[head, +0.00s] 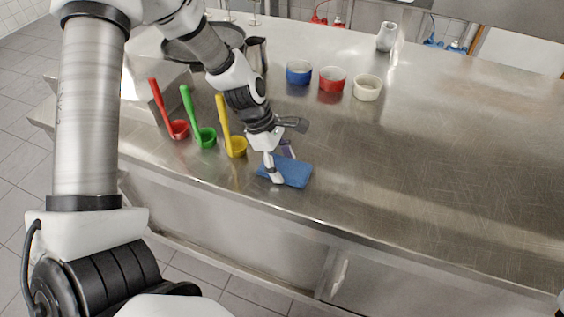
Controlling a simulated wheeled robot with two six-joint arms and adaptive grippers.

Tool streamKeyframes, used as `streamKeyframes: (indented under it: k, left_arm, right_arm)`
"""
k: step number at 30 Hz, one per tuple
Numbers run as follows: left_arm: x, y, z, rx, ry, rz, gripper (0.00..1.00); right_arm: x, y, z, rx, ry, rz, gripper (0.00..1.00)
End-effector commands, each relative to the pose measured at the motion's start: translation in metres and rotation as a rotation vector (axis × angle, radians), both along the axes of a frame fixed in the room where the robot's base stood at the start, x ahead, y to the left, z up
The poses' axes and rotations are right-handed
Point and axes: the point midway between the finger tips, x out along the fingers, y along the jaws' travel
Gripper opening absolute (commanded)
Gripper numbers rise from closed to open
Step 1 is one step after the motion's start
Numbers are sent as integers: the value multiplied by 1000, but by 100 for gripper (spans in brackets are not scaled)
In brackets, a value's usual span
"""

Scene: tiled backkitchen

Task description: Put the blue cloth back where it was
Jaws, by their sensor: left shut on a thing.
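The blue cloth (296,173) lies flat at or just above the steel counter, near its front edge and right of the yellow ladle. My left gripper (281,166) points down at it and is shut on it, with the fingers at the cloth's left and middle part. The fingers hide some of the cloth. I cannot tell whether the cloth touches the counter. My right gripper is not in view.
Red (178,129), green (205,137) and yellow (236,146) ladles stand left of the cloth. Blue (299,73), red (332,79) and cream (367,88) bowls sit behind. A metal jug (257,54) stands behind my arm. The steel counter (440,170) is clear on the right.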

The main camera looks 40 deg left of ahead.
Motion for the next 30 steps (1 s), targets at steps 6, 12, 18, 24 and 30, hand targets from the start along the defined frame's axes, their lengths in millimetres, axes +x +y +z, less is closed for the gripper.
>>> streamKeyframes:
  k: [6,12,18,24,30]
  left_arm:
    - [0,0,-3,0,1,0,93]
    - [0,0,-3,0,1,-1,93]
    - [0,1,6,-1,-2,-1,93]
    - [-3,15,47,-4,-5,1,93]
    - [-8,34,90,-3,-5,1,93]
  right_arm:
    - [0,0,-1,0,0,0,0]
    - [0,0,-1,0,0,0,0]
    - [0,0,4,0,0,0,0]
    - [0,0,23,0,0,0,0]
    - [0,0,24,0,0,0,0]
